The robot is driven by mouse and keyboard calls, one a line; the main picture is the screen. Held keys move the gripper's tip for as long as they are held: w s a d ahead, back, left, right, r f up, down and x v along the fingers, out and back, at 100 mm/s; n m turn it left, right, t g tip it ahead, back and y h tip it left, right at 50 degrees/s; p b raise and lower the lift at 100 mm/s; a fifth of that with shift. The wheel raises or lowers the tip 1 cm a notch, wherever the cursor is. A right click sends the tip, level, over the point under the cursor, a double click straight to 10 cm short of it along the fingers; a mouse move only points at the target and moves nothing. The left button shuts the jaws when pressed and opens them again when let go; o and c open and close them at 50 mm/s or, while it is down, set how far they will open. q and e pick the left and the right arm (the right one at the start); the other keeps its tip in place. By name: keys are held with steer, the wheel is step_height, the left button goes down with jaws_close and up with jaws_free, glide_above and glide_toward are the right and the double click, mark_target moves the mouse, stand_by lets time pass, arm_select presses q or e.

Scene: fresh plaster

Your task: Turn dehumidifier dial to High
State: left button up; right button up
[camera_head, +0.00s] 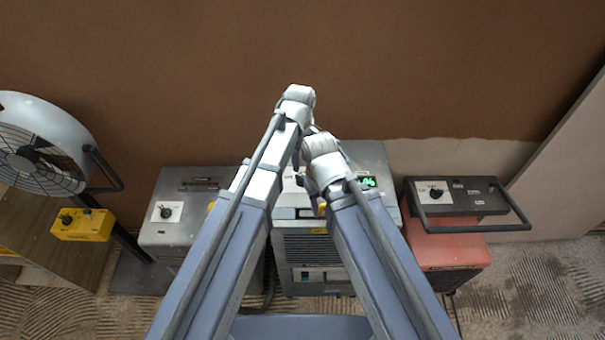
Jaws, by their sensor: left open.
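A large grey metal machine with a lit green display (367,182) and a front grille (310,247) stands in the middle against the wall. It looks like the dehumidifier, but its labels are too small to read. My left gripper (319,205) shows only in part, as small dark and yellow pieces between the arms above this machine. It is open, and I see nothing held in it. I cannot make out my right gripper.
A grey box with a black dial (167,211) stands left, and a red machine with a dark dial panel (463,195) and bar handle stands right. A fan (42,148) and a yellow control box (82,224) are far left. The brown wall (450,70) is close behind.

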mark_target(302, 176)
arm_select(q)
steer(key=shift+w+d, duration=0.1)
steer(key=shift+d, duration=0.15)
steer(key=shift+f, duration=0.15)
step_height(302, 176, down, 8)
steer(key=b, duration=0.8)
steer(key=shift+r, duration=0.2)
jaws_close()
